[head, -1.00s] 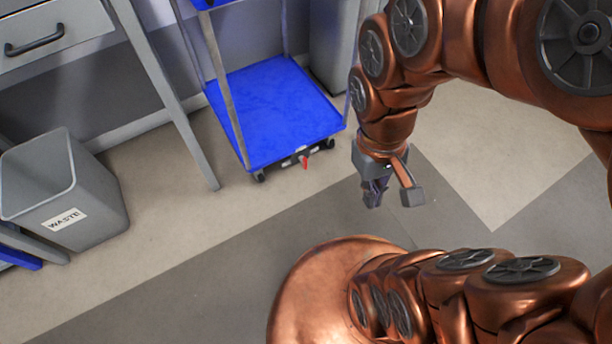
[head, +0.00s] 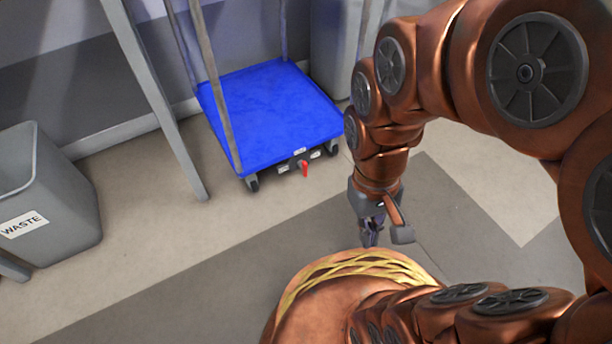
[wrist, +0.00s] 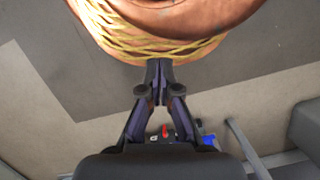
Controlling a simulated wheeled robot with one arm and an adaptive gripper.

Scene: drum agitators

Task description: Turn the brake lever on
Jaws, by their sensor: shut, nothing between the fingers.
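The brake lever (head: 305,168) is a small red handle on the dark lower front edge of the blue cart (head: 268,112). In the head view it hangs down, a little left of centre. It also shows in the wrist view (wrist: 166,131), between the finger linkages, farther off. My gripper (head: 371,236) points down to the right of and nearer than the lever, well apart from it. In the wrist view its fingers (wrist: 157,66) are together and hold nothing.
A grey waste bin (head: 45,195) stands at the left. A grey table leg (head: 165,110) stands left of the cart. A grey cabinet or bin (head: 335,45) stands behind the cart at right. The floor (head: 240,225) in front of the cart is clear.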

